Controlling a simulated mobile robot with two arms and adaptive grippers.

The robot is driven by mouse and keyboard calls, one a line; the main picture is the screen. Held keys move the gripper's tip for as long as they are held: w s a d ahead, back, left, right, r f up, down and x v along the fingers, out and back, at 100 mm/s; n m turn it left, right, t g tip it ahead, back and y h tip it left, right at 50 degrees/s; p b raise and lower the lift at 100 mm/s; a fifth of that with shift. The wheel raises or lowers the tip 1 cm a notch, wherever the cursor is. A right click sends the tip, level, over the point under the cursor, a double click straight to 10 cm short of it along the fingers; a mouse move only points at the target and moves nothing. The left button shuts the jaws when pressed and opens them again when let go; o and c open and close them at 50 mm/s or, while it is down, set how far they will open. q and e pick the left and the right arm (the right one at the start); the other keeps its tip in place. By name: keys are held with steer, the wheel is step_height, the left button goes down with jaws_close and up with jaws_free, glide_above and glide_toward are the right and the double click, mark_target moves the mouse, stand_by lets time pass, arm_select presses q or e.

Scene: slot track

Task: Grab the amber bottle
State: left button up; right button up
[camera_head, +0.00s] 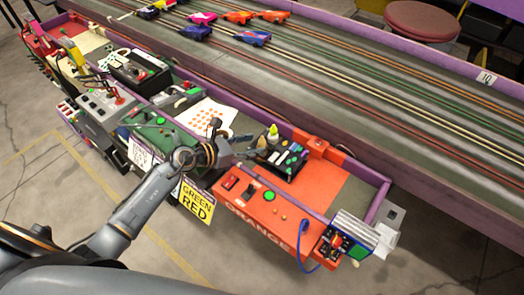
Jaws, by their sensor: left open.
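My left gripper (252,148) reaches in from the lower left over the bench. Its fingers are apart and point right, toward a black tray (292,174) of small items. Small upright containers stand at the tray's far left edge, by the fingertips. One of them, a small dark bottle (273,134), may be the amber bottle, but it is too small to be sure of its color. I see nothing clearly held between the fingers, and I cannot tell whether they touch anything. My right gripper is not in view.
An orange control panel (262,212) with buttons lies right of the gripper. A purple rail (376,202) edges the bench. Behind is the slot track (370,105) with several toy cars (252,37). A black case (140,70) and grey control box (106,108) stand left.

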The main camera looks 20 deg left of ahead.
mark_target(260, 142)
arm_select(q)
steer(key=b+x, duration=0.1)
steer(key=x, duration=0.3)
steer(key=shift+w+d+b, duration=0.15)
steer(key=shift+w+b, duration=0.2)
steer(key=shift+w, duration=0.05)
steer(key=shift+s, duration=0.1)
steer(key=shift+c, duration=0.2)
jaws_close()
